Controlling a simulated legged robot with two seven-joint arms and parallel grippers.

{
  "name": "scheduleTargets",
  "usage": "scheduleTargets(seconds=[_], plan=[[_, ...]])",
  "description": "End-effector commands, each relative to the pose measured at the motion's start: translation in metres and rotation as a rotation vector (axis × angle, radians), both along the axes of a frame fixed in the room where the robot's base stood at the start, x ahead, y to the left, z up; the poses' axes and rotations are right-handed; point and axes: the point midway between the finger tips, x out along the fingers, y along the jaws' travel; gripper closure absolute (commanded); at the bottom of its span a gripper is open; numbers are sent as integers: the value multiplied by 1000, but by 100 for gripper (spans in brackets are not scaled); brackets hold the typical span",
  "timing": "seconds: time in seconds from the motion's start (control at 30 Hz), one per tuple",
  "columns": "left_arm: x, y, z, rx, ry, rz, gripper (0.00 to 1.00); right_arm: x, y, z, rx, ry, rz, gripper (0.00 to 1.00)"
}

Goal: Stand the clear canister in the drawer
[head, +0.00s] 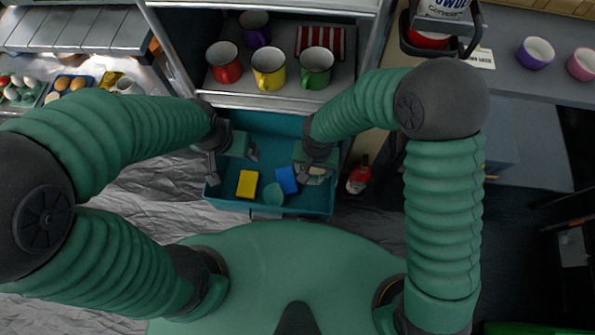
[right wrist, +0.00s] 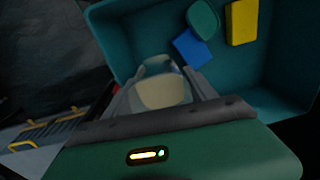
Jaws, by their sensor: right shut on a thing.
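The clear canister, with pale beige contents, shows between my right gripper's fingers in the right wrist view (right wrist: 162,90). In the head view a small part of the canister (head: 316,178) shows under my right gripper (head: 314,170), which is shut on it. They are at the right side of the open teal drawer (head: 270,124); the drawer's wall also shows in the right wrist view (right wrist: 118,28). I cannot tell whether the canister's base touches the drawer floor. My left gripper (head: 232,167) is open and empty over the drawer's left part.
In the drawer lie a yellow sponge (head: 247,184), a blue sponge (head: 286,180) and a teal rounded piece (head: 273,194). Above it, a shelf holds red (head: 223,69), yellow (head: 268,75) and green mugs (head: 316,75). A red bottle (head: 358,178) stands right of the drawer.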

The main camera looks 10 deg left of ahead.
Motion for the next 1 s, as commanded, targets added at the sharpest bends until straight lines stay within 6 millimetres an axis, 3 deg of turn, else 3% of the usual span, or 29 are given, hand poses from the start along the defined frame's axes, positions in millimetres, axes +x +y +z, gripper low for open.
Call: scheduleTargets(seconds=[0.53, 0.9, 0.93, 1.0], plan=[[0, 2, -57, 0, 0, 1, 12, -1, -2, -97, 19, 1, -1, 100], [0, 2, -58, 0, 0, 2, 12, -1, 0, -102, 17, 0, -1, 100], [0, 2, -57, 0, 0, 2, 12, -1, 0, -101, 17, 0, -1, 31], [0, 2, -57, 0, 0, 2, 12, -1, -1, -101, 17, 0, -1, 26]])
